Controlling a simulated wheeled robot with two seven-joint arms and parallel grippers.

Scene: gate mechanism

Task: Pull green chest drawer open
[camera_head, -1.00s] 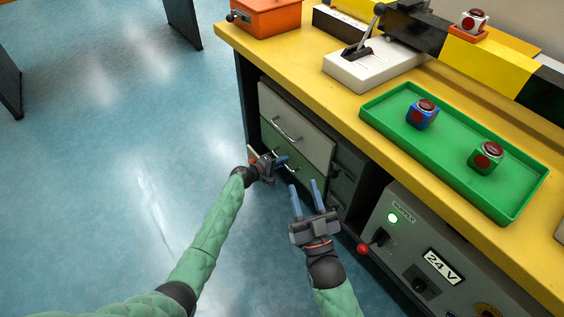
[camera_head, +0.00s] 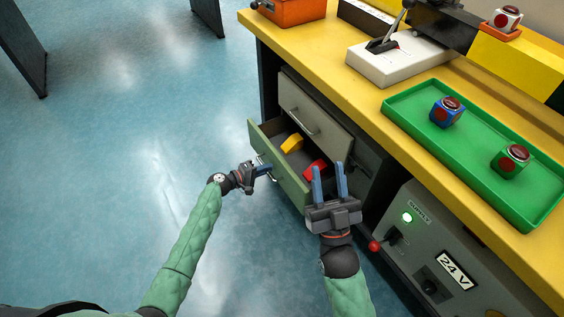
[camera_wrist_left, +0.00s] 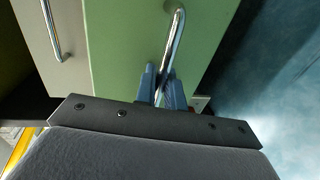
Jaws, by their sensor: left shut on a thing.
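The green drawer (camera_head: 284,172) of the chest stands pulled out under the table, with a yellow piece (camera_head: 292,143) and a red piece (camera_head: 315,169) inside. My left gripper (camera_head: 262,169) is at its front face. In the left wrist view the gripper (camera_wrist_left: 161,86) is shut on the drawer's metal handle (camera_wrist_left: 175,40), with the green front (camera_wrist_left: 130,40) behind it. My right gripper (camera_head: 328,170) is open and empty, its fingers pointing up in the picture, in front of the drawer's right part, which it partly hides.
A closed grey-beige drawer (camera_head: 310,115) sits above the green one. The yellow tabletop (camera_head: 330,62) holds a green tray (camera_head: 430,120) with two button cubes and a white lever box (camera_head: 400,60). A grey supply box (camera_head: 425,240) stands at the lower right. The blue floor at left is clear.

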